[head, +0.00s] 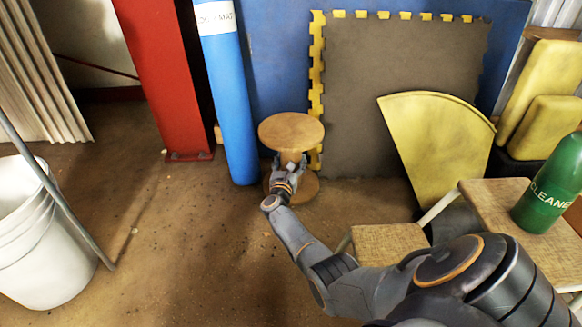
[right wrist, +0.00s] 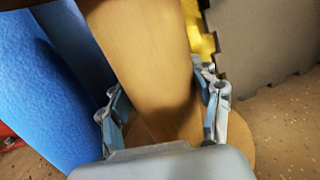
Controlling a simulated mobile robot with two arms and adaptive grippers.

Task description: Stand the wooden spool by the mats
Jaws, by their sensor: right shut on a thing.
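The wooden spool (head: 291,133) stands upright on the floor in the head view, in front of the mats. My right gripper (head: 288,172) is shut on its core, between the top and bottom discs. In the right wrist view the core (right wrist: 140,50) runs between the two fingers of the gripper (right wrist: 163,110). The mats leaning at the wall are a dark grey one with yellow toothed edges (head: 385,90) and a blue rolled one (head: 228,95). The spool stands just right of the blue roll and by the grey mat's lower left corner. My left gripper is not in view.
A red steel post (head: 165,70) stands left of the blue roll. A white bucket (head: 40,235) is at the far left. A yellow fan-shaped piece (head: 440,140), a wooden step stool (head: 390,242) and a green cleaner bottle (head: 552,185) are at the right.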

